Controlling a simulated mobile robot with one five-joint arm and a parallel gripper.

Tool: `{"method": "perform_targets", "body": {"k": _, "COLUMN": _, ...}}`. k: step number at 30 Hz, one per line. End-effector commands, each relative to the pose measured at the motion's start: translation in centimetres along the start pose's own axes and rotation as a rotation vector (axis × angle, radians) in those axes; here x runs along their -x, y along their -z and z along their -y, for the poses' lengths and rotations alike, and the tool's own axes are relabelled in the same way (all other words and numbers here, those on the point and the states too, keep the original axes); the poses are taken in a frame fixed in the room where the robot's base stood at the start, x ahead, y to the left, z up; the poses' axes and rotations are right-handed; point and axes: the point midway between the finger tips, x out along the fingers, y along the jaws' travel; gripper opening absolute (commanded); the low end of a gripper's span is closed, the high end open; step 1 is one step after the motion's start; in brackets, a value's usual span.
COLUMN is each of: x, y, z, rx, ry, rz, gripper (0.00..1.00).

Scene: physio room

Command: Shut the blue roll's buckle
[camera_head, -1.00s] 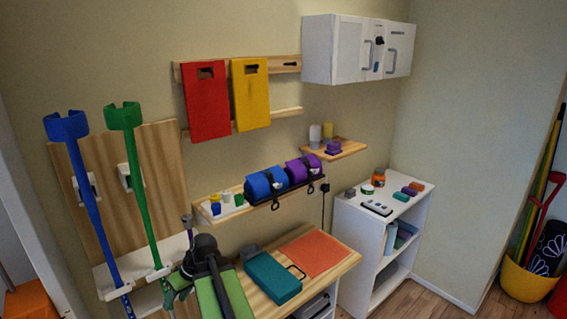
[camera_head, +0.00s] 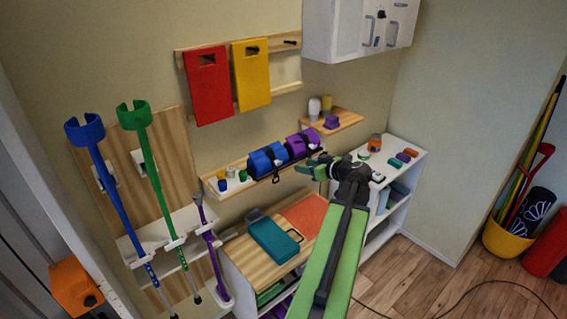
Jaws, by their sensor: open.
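The blue roll (camera_head: 262,160) lies on the wall shelf, left of the purple roll (camera_head: 299,145). Both rest in a dark holder with black straps. A dark buckle loop (camera_head: 276,179) hangs at the front below the blue roll; the picture is too small to tell how its parts sit. My gripper (camera_head: 312,166) is open and empty. It appears in front of the shelf's right end, to the right of the blue roll and just below the purple roll, with no contact visible.
Small cups (camera_head: 229,174) stand on the shelf's left end. A teal case (camera_head: 273,238) and an orange mat (camera_head: 306,215) lie on the wooden bench below. A white shelf unit (camera_head: 414,159) stands at right. Crutches hang at left.

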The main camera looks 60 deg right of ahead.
Motion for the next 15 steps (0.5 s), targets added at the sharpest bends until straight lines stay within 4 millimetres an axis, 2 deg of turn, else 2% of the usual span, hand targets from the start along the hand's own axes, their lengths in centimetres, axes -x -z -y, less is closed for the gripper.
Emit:
{"method": "perform_targets", "body": {"k": 1, "x": -1.6, "y": -0.5, "z": -0.1, "rx": 0.002, "ry": 0.004, "rz": 0.0, "gripper": 0.45}}
{"method": "perform_targets", "body": {"k": 6, "x": -6.0, "y": -0.5, "z": -0.1, "rx": 0.001, "ry": 0.003, "rz": 0.0, "gripper": 0.45}}
{"method": "perform_targets", "body": {"k": 15, "x": -12.7, "y": -0.3, "z": -0.1, "rx": -0.001, "ry": 0.003, "rz": 0.001, "gripper": 0.45}}
